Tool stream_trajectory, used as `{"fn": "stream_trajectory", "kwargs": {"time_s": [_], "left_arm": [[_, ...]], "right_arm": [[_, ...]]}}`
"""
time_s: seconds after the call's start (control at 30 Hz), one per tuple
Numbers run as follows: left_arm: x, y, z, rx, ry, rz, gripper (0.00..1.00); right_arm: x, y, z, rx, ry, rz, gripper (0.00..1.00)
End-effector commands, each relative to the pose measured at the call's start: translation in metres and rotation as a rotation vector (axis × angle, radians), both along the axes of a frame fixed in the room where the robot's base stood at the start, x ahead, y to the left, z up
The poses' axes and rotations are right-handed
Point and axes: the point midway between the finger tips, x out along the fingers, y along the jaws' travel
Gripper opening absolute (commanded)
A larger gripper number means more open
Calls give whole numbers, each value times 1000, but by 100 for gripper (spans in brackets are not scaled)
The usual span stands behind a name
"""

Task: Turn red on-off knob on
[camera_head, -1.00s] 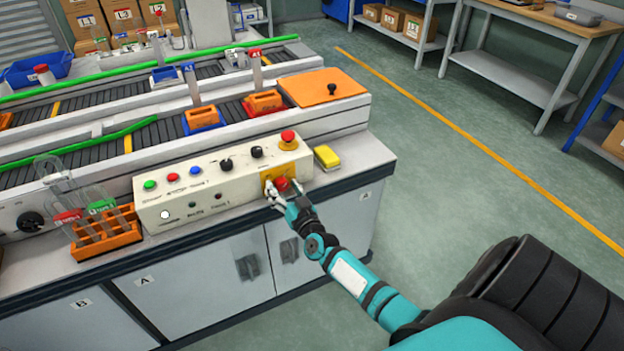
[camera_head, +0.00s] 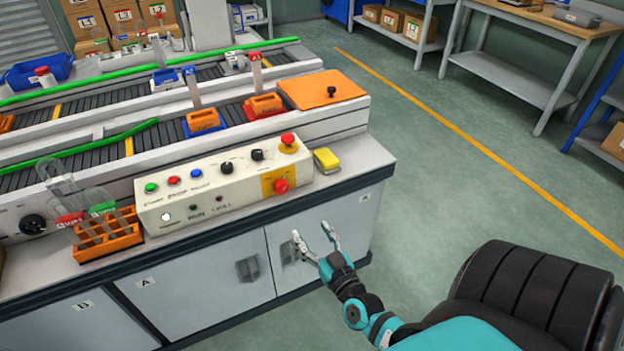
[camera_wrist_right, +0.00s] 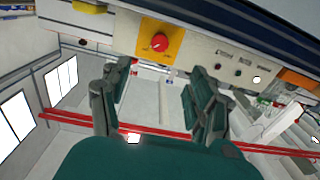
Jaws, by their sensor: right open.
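The red on-off knob (camera_head: 281,186) sits on a yellow plate (camera_head: 267,184) at the right end of the cream control panel (camera_head: 222,205). In the right wrist view the knob (camera_wrist_right: 159,42) shows on its yellow plate, beyond the fingers. My right gripper (camera_head: 313,240) is open and empty. It is in front of the cabinet, below and apart from the knob. My left gripper is not in view.
A red mushroom button (camera_head: 288,139) stands on the panel above the knob. A yellow block (camera_head: 326,158) lies right of the panel. An orange tube rack (camera_head: 105,240) stands at the left. The floor at right is open.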

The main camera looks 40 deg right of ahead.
Motion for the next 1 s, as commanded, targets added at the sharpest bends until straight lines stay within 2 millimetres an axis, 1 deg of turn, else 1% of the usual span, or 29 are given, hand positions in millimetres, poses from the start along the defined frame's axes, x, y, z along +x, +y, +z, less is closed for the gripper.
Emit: {"fn": "stream_trajectory", "kwargs": {"time_s": [0.03, 0.17, 0.47, 0.8, 1.0], "left_arm": [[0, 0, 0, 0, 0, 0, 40], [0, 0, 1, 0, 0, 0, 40], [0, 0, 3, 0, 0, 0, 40], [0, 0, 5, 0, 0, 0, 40], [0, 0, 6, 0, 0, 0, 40]], "right_arm": [[-5, 2, -5, 1, 12, 4, 61], [-6, 9, -32, 4, 73, 25, 61], [-16, 24, -89, 13, 209, 72, 61], [-37, 42, -152, 23, 366, 122, 61], [-50, 51, -182, 29, 447, 147, 61]]}}
